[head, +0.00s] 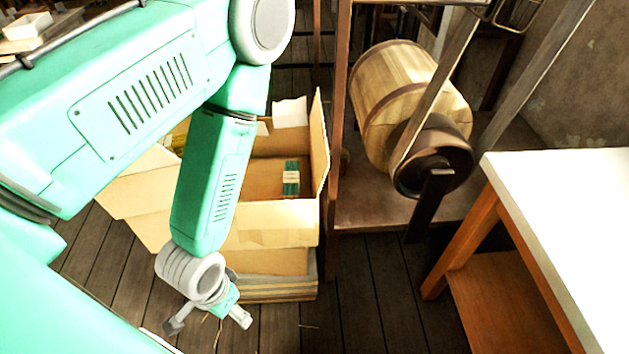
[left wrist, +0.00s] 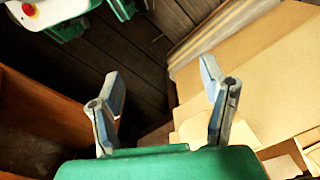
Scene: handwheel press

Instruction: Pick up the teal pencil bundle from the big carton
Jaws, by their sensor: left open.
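The teal pencil bundle (head: 291,179) stands inside the big carton (head: 275,216), near its right wall, with a pale band around its middle. The carton's flaps are open, and my left arm covers part of its left side. My left gripper (head: 208,325) is open and empty, low in front of the carton, outside it and apart from the bundle. In the left wrist view, the spread fingers of my left gripper (left wrist: 165,95) show with the carton's cardboard (left wrist: 260,70) to the right. I cannot make out the bundle in that view. My right gripper is not in view.
A white-topped table (head: 570,190) is at the right. Plank floor (head: 365,300) lies clear between.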

